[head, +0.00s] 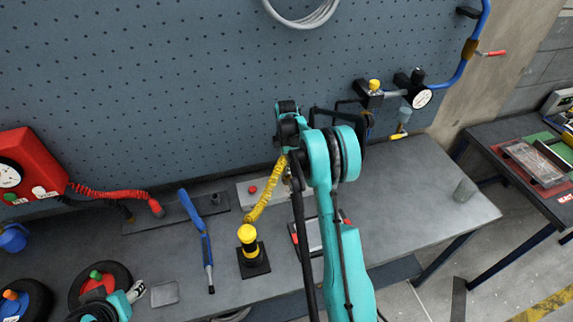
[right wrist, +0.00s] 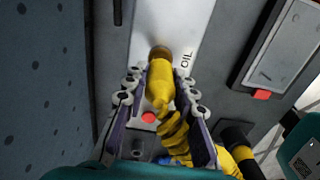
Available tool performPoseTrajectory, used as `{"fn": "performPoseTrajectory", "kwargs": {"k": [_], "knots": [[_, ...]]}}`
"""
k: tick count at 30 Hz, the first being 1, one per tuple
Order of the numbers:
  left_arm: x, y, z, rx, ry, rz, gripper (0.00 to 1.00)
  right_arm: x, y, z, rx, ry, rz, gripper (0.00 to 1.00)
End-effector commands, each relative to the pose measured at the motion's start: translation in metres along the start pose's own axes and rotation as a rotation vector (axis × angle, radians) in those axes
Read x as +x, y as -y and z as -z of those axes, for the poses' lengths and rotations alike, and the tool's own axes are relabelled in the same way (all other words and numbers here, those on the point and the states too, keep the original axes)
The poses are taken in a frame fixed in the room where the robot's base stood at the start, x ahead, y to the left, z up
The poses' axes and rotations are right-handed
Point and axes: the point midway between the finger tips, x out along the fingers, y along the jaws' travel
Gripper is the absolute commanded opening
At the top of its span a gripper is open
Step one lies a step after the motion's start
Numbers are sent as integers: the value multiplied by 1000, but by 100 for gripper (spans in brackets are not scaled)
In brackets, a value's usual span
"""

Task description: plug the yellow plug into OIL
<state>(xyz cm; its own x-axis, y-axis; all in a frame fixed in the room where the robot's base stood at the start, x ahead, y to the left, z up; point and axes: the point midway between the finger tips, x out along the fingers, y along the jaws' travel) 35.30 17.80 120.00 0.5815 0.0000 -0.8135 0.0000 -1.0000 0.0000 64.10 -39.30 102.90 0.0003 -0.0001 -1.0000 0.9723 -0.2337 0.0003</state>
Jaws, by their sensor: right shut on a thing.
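The yellow plug (right wrist: 160,80) is between the fingers of my right gripper (right wrist: 161,90), which is shut on it. The plug's front end meets a brass-brown round part (right wrist: 160,53) on a pale panel (right wrist: 192,20), beside the OIL label (right wrist: 186,60). I cannot tell whether that part is the plug's tip or the socket, or how deep the plug sits. A coiled yellow hose (head: 265,200) runs from the plug to a black and yellow stand (head: 247,236). In the head view my arm hides the plug. My left gripper (head: 136,291) is low at the left, away from the panel.
A red button (head: 252,189) is on the pale panel. A red box with a gauge (head: 30,165) and its coiled red hose (head: 110,192) are at the left. A blue-handled tool (head: 197,225) lies on the bench. The bench's right part (head: 420,190) is mostly clear.

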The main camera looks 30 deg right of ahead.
Motion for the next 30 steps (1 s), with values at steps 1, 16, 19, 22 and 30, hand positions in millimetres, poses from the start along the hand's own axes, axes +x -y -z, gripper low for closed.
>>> {"fn": "performPoseTrajectory", "kwargs": {"k": [1,16,19,22,30], "knots": [[0,0,0,0,0,0,50,0,0,0,0,0,0,0],[6,0,-5,0,0,0,50,9,0,0,0,0,0,0],[8,0,-6,0,0,0,50,11,0,0,0,0,0,0],[10,0,-7,0,0,0,50,14,0,0,0,0,0,0],[14,0,-10,0,0,0,50,21,0,0,0,0,0,0]]}}
